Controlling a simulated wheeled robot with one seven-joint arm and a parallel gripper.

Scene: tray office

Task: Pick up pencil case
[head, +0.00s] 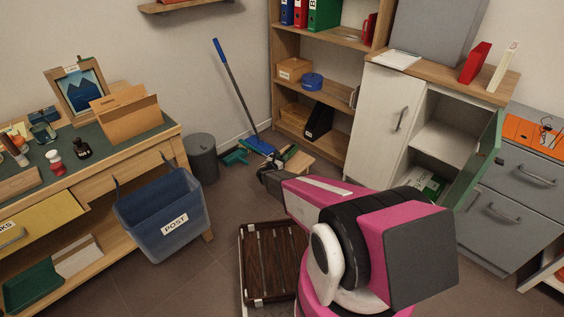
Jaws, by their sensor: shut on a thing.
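My arm reaches forward over the floor, and my gripper (268,167) is at its far end, near the middle of the head view. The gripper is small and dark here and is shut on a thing. I cannot make that thing out, as the gripper and arm cover it. I cannot clearly identify a pencil case anywhere in view. Just behind the gripper, low down, is a small wooden surface (303,163) with a green item by it, partly hidden by my arm.
A blue broom (229,83) leans by the wall, with a teal dustpan (236,157) and a grey bin (202,157) nearby. A blue POST bin (165,214) hangs at the desk (140,150). The cabinet's green door (474,167) stands open at right.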

